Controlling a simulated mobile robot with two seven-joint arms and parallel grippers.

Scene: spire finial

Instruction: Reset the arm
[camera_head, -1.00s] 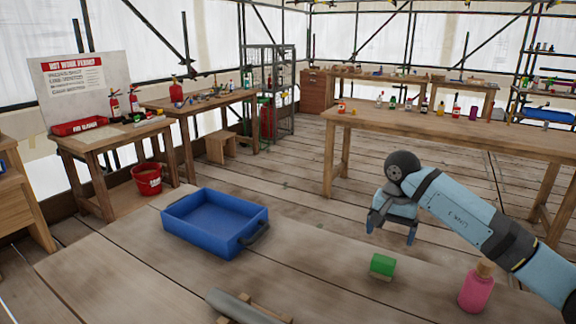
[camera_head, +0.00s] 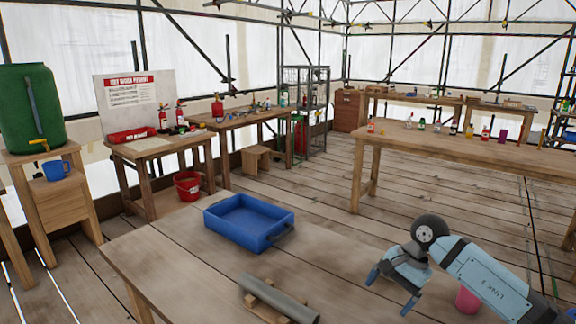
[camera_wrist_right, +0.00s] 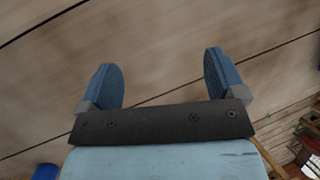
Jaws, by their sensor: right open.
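My right gripper (camera_head: 388,290) is at the lower right of the head view, above the right part of the near table (camera_head: 180,262). Its fingers are spread and nothing is between them. The right wrist view shows the same open fingers (camera_wrist_right: 162,85) over bare, blurred planks. A pink bottle (camera_head: 467,300) stands beside and partly behind my right arm, its upper part hidden. My left gripper is in neither view.
A blue tray (camera_head: 214,225) sits on the near table, with a grey cylinder (camera_head: 282,300) on a wooden cradle in front. A long bench (camera_head: 470,152) with bottles stands beyond. A red bucket (camera_head: 187,188) is on the floor.

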